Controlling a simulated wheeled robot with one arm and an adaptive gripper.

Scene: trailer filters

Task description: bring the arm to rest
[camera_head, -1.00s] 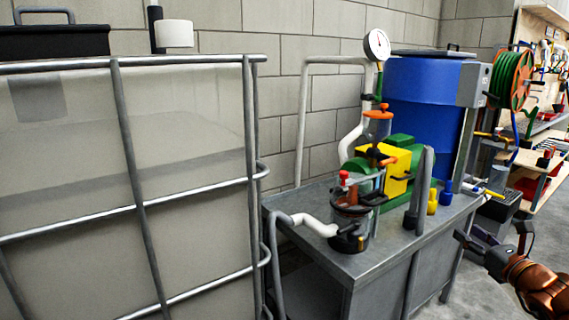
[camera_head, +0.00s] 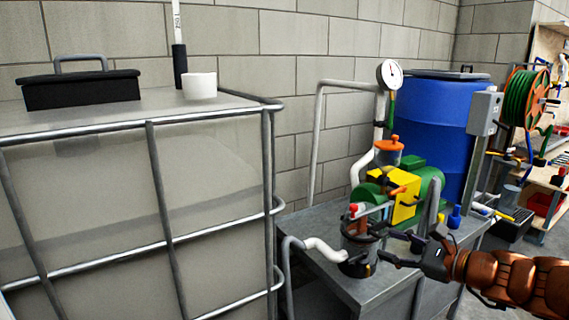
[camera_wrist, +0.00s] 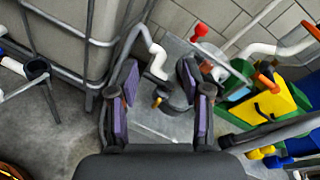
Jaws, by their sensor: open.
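My gripper (camera_head: 412,250) reaches in from the right in the head view, at the end of my orange-brown arm. Its fingers are in front of the pump bench, close to the clear filter bowl (camera_head: 358,246) in the picture. In the wrist view my gripper (camera_wrist: 158,108) has its two purple-padded fingers spread apart, with nothing between the pads. The dark-rimmed filter part and the grey bench top (camera_wrist: 165,125) show beyond the gap. I cannot tell whether a fingertip touches anything.
The bench (camera_head: 320,222) carries a green and yellow pump (camera_head: 408,200), white pipes and a gauge (camera_head: 390,73). A caged tank (camera_head: 90,200) stands left, with a black lidded box (camera_head: 80,90) and white cup (camera_head: 200,86) on top. A blue drum (camera_head: 430,125) stands behind.

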